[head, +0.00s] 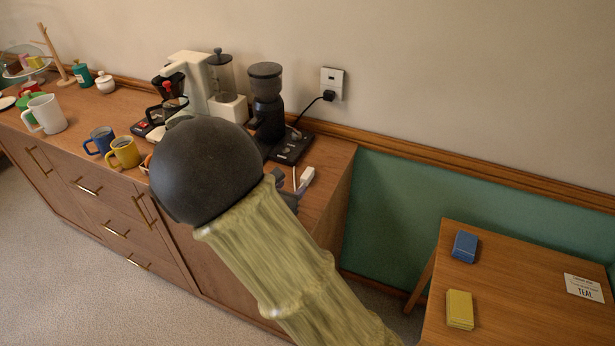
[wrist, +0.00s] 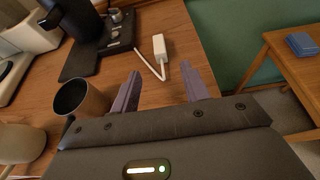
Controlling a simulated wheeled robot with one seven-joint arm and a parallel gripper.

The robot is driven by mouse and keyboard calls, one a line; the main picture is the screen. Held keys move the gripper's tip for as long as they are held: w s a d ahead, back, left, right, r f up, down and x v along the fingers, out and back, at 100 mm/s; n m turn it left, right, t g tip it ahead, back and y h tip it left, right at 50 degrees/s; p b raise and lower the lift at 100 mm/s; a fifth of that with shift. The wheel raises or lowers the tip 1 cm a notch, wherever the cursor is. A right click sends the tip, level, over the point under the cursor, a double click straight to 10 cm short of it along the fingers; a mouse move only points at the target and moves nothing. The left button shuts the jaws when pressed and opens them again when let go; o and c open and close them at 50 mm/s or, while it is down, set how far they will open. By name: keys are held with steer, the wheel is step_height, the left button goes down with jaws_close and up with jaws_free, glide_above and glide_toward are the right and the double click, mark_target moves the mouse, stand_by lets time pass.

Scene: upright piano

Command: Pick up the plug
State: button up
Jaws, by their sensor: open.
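A small white plug (head: 307,176) lies on the wooden cabinet top near its right end, with a thin white cord. In the wrist view, the white plug (wrist: 160,47) lies beyond my fingertips, near the middle, and its cord bends back beside it. My gripper (wrist: 160,82) is open and empty, its two fingers apart, with the plug ahead of the gap between them. In the head view, my arm hides most of my gripper. A black plug (head: 328,95) sits in the wall socket (head: 332,80).
A black power strip (head: 292,148) and a coffee grinder (head: 267,95) stand behind the plug. A cup (wrist: 82,99) stands left of my fingers. Blue (head: 101,140) and yellow mugs (head: 124,152) stand farther left. A side table (head: 510,260) is at right.

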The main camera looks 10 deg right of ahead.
mark_target(307, 173)
steer(key=x, duration=0.8)
steer(key=shift+w, duration=0.1)
steer(key=shift+p+x, duration=0.45)
steer(key=shift+x, duration=2.15)
steer(key=shift+w+r, duration=0.15)
steer(key=shift+d, duration=0.1)
steer(key=c, duration=0.7)
jaws_close()
